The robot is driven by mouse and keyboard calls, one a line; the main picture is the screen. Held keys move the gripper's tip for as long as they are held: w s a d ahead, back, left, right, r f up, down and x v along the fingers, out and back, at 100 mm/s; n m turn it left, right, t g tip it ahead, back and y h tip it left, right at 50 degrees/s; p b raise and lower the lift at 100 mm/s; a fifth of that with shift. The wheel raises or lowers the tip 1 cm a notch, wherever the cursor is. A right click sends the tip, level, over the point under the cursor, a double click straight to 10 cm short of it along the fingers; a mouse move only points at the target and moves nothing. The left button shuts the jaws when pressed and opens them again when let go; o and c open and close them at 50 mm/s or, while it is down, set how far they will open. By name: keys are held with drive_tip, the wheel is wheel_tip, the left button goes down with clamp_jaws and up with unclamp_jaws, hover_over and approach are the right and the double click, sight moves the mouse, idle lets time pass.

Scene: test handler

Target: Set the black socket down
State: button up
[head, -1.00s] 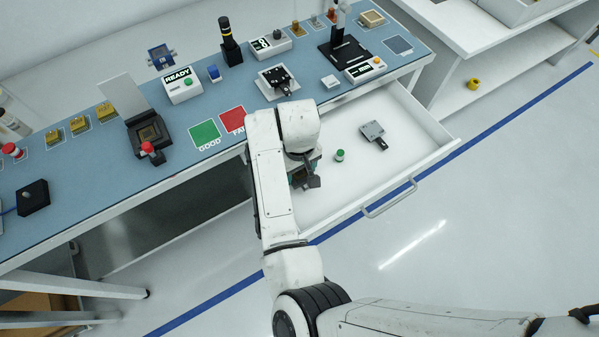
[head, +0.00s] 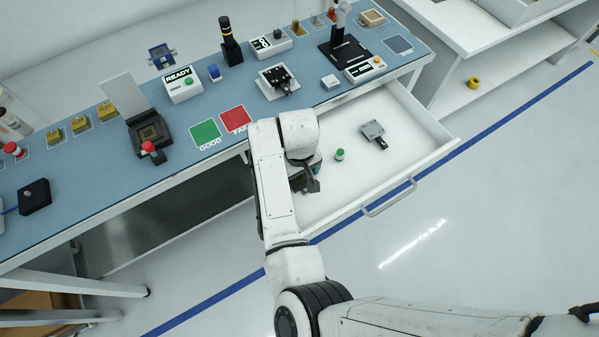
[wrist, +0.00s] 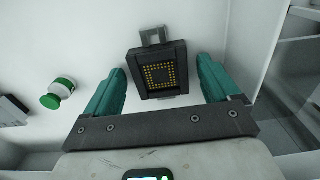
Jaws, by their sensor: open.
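My gripper (wrist: 161,70) is open, one teal finger on each side of the socket, with a visible gap on both sides. The frames do not clearly show whether the socket rests fully on the drawer floor. In the head view my gripper (head: 306,178) is inside the drawer's left part, and my arm mostly hides it and the socket.
A green-and-white cap-like piece (head: 339,154) stands in the drawer, also in the wrist view (wrist: 57,94). A grey clamp-like part (head: 374,132) lies farther right. The drawer's front wall and handle (head: 390,198) are nearby. The blue bench (head: 180,125) rises behind.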

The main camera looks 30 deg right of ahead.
sight(300, 177)
wheel_tip(300, 177, up, 12)
drive_tip(key=shift+r+b, duration=0.2)
drive_tip(key=shift+b, duration=0.15)
idle(1.5)
